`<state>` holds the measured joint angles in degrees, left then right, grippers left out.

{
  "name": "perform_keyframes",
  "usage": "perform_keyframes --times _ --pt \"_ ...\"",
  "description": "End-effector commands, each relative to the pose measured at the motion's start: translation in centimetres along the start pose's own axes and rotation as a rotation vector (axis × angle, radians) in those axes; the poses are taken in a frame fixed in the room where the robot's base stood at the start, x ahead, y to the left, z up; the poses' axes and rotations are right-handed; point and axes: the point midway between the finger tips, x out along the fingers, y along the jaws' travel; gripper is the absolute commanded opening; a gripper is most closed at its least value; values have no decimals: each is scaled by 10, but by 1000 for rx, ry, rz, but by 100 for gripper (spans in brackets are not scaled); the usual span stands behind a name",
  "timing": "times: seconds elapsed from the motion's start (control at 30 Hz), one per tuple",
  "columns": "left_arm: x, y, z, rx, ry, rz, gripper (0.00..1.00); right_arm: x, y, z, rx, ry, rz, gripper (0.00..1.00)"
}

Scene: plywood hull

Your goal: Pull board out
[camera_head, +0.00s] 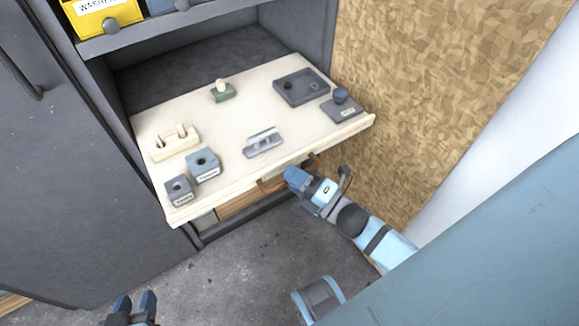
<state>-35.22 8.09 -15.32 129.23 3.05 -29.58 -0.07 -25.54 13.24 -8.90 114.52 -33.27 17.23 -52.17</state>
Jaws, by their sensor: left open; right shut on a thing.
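The cream board (235,126) sticks out of the grey cabinet at an angle in the picture, with its back part inside the opening. A brown handle (270,185) is on its front edge. My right gripper (291,175) is shut on the handle and hides its middle. My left gripper (134,304) is open and empty at the bottom left, over the floor and apart from the board.
Several fixtures stand on the board, including blue-grey blocks (203,165), a dark plate (300,87) and a grey bracket (263,142). A chipboard wall (440,80) is close on the right. Grey floor (235,265) is open in front. A yellow bin (100,15) sits above.

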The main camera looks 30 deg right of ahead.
Motion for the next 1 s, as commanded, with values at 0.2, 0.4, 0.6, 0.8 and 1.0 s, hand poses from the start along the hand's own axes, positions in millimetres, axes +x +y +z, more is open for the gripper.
perform_keyframes --times 0.2,0.4,0.6,0.8,1.0 --pt "0 1 0 0 0 2 43 0 0 0 0 -1 -2 0" --pt "0 1 0 1 0 2 43 0 0 0 0 -1 -1 24" --pt "0 1 0 2 0 2 43 0 0 0 0 -1 -1 24" --pt "0 1 -1 2 0 2 43 -18 -1 0 1 -2 -4 24" --pt "-1 1 -1 4 -4 1 43 -62 0 0 2 -2 -7 24"
